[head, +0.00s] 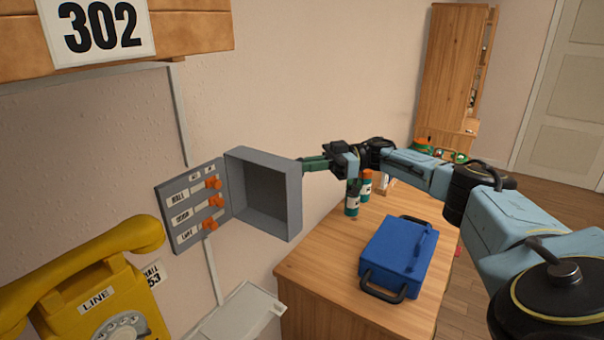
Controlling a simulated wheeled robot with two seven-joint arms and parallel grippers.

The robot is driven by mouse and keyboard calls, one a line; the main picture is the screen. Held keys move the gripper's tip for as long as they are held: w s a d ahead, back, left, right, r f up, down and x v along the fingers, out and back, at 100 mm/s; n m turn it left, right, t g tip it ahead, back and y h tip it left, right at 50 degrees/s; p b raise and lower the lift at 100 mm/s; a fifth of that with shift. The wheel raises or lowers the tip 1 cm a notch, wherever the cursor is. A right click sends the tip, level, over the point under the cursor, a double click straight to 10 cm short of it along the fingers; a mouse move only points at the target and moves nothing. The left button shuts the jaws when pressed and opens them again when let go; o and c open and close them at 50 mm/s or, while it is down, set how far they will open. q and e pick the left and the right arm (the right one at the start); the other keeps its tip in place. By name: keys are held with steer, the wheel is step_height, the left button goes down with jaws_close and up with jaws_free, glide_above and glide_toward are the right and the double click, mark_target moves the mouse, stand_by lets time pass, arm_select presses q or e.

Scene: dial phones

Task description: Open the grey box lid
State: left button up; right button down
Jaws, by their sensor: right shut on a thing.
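The grey box has a flat back panel (190,205) on the wall at left centre, with labels and orange switches showing. Its deep grey lid (268,193) stands swung out to the right of the panel, hollow side facing me, so the switches are uncovered. My right gripper (306,163) reaches in from the right, with its green fingers at the lid's upper right edge, shut on it. The exact contact of the fingertips is partly hidden by the lid's side wall. My left gripper is not in view.
A yellow dial phone (100,285) is at lower left. A wooden table (325,275) below right bears a blue case (398,255) and dark green bottles (352,198). A grey ledge (240,313) juts out below the box. A wooden cabinet (452,70) stands behind.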

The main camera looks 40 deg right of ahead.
steer(key=shift+w+r, duration=0.25)
steer(key=shift+w, duration=0.1)
steer(key=c, duration=1.9)
jaws_free()
steer(key=shift+a, duration=0.1)
steer(key=o, duration=0.4)
steer(key=shift+w+a, duration=0.2)
steer(key=shift+w, duration=0.05)
steer(key=shift+s+d, duration=0.1)
steer(key=shift+d, duration=0.05)
steer(key=shift+s+d+f, duration=0.1)
steer(key=shift+b+v, duration=1.6)
steer(key=shift+v, duration=2.1)
